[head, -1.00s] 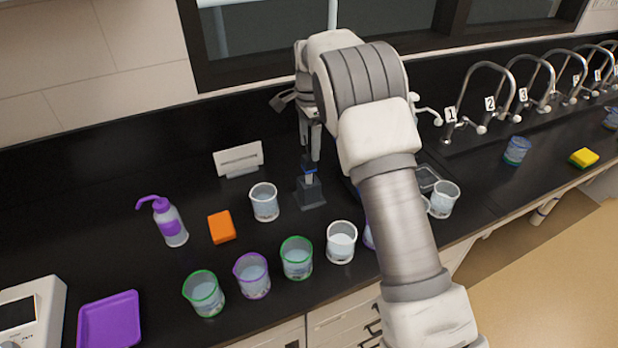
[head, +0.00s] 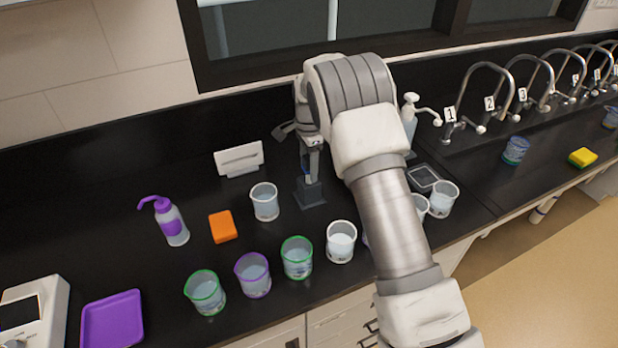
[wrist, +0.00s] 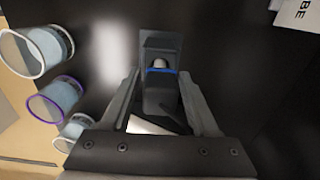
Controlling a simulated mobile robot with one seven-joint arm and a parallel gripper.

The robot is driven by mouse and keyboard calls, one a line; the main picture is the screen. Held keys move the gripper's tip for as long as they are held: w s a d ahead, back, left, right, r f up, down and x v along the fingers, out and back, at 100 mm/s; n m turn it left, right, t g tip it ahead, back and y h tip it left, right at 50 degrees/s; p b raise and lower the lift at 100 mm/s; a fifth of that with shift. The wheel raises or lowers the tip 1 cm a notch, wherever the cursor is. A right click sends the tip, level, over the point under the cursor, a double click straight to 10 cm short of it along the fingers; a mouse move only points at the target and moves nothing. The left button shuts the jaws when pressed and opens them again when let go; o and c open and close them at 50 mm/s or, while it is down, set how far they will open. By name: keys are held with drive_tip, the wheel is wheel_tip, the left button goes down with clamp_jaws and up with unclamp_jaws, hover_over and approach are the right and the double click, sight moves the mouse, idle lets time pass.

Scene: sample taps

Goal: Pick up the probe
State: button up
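The probe (wrist: 161,92) is a dark grey body with a blue band, standing in its dark holder (head: 310,194) on the black counter. The holder also shows in the wrist view (wrist: 160,42). My gripper (head: 311,158) points down over the holder and hides most of the probe in the head view. In the wrist view my gripper (wrist: 160,78) is open, with one finger on each side of the probe. Narrow gaps show beside the probe, and contact is not clear.
A clear beaker (head: 265,202) stands just left of the holder. A row of beakers (head: 297,258) lines the counter's front. A white sign (head: 239,159) is behind left, an orange block (head: 222,227) and wash bottle (head: 170,222) further left. A pump bottle (head: 409,125) stands behind my arm.

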clamp_jaws()
drive_tip(key=shift+r, duration=0.1)
